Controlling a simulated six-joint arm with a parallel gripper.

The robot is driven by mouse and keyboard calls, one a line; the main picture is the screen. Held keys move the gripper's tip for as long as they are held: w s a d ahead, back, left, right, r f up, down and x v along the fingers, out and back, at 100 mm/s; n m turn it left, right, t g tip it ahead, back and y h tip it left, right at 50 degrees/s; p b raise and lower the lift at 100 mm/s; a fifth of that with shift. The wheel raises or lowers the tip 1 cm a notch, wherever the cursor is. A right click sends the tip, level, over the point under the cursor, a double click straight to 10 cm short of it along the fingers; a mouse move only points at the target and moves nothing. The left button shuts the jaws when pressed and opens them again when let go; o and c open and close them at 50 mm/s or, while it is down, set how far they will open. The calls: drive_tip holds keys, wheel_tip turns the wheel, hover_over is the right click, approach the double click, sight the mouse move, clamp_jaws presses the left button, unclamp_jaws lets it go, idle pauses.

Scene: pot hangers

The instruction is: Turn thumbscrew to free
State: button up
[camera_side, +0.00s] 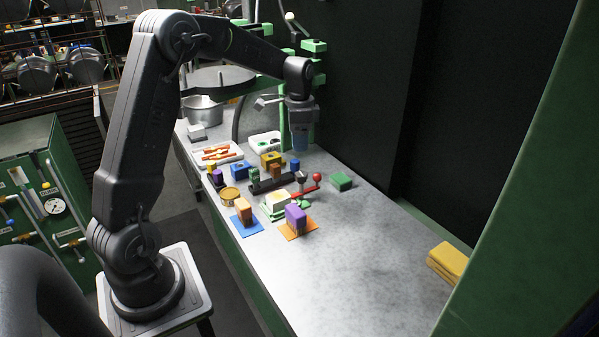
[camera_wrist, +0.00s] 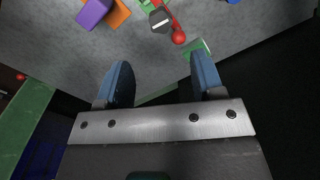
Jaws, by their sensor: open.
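A dark grey knob with a pale bar across its top, which looks like the thumbscrew, shows at the top of the wrist view (camera_wrist: 160,20). It sits beside a red lever with a ball end (camera_wrist: 178,38). In the side view the red ball (camera_side: 316,177) stands at the right end of the fixture group; the knob is too small there to make out surely. My gripper (camera_side: 300,144) points down above the far part of the bench, apart from the fixtures. In the wrist view its blue fingers (camera_wrist: 160,72) are spread with nothing between them; the knob lies beyond their tips.
A purple block (camera_side: 295,217) on an orange mat and an orange block (camera_side: 243,211) on a blue mat stand near the fixtures. A green block (camera_side: 342,181) lies to the right. A dark wall bounds the back. The bench's right part (camera_side: 370,260) is mostly clear.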

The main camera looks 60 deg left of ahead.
sight(300, 174)
wheel_tip(300, 174, down, 11)
drive_tip(key=shift+r, duration=0.1)
drive_tip(key=shift+c, duration=0.3)
drive_tip(key=c, duration=0.9)
